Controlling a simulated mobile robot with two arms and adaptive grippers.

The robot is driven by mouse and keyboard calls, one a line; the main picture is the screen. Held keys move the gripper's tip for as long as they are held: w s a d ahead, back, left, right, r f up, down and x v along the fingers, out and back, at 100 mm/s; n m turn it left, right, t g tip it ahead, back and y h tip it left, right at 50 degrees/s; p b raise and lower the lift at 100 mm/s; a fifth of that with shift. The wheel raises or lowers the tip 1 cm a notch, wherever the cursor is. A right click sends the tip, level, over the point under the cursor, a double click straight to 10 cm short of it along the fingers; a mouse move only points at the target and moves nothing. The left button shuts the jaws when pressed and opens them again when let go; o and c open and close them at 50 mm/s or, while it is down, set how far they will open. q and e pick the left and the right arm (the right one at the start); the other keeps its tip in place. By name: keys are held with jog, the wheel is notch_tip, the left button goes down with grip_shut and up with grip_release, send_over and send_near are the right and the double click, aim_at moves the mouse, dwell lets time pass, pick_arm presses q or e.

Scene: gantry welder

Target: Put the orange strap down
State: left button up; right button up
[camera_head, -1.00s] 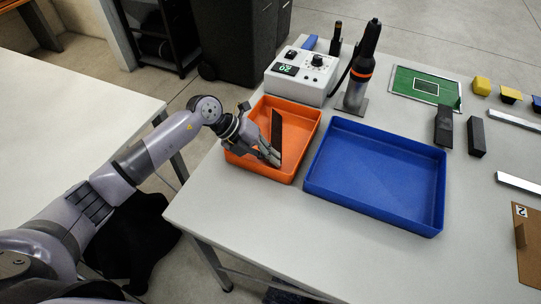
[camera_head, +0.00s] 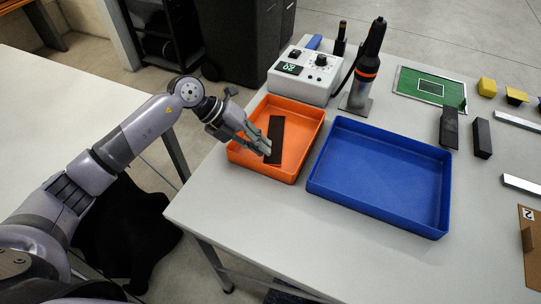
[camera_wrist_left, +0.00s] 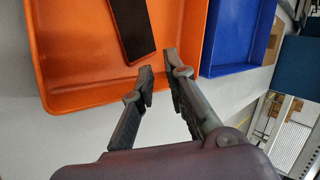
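A flat dark strap (camera_head: 276,133) lies in the orange tray (camera_head: 297,145). My right gripper is not in view.
An empty blue tray (camera_head: 380,180) stands right of the orange one. Behind them are a white control box (camera_head: 303,76) and an upright black-and-grey tool (camera_head: 367,70). Dark blocks (camera_head: 482,138) and a green board (camera_head: 430,88) lie farther right. The table's front-left is clear.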

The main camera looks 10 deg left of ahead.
pick_arm(q)
jog(key=w+b+v, duration=0.1)
jog(key=v, duration=0.5)
jog(key=shift+s+r, duration=0.2)
jog(key=shift+s, duration=0.3)
jog(key=shift+a, duration=0.1)
